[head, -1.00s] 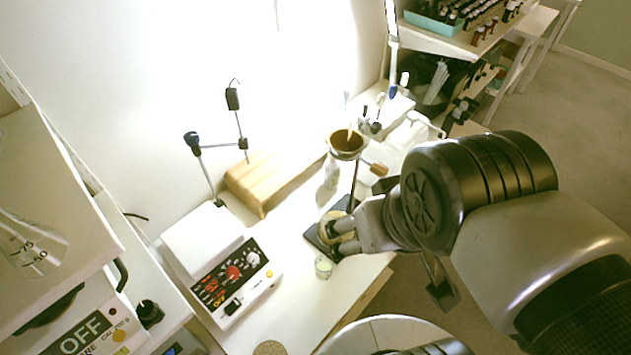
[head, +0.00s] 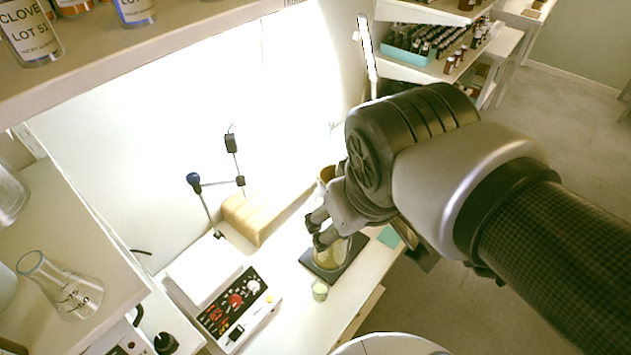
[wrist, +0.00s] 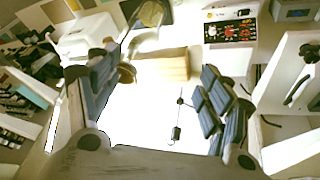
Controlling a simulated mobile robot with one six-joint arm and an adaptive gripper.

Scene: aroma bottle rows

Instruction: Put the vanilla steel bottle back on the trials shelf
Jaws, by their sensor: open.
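My gripper (head: 315,228) is open and holds nothing that I can see, above the bench near the stand with a black base. I cannot make out a vanilla label or a steel bottle in either view. A shelf (head: 170,50) at the upper left holds labelled bottles, one reading CLOVE LOT 51 (head: 32,38). Whether this is the trials shelf cannot be told.
A glass flask (head: 62,290) is at the left. A teal tray (head: 408,60) of small bottles is at the far right.

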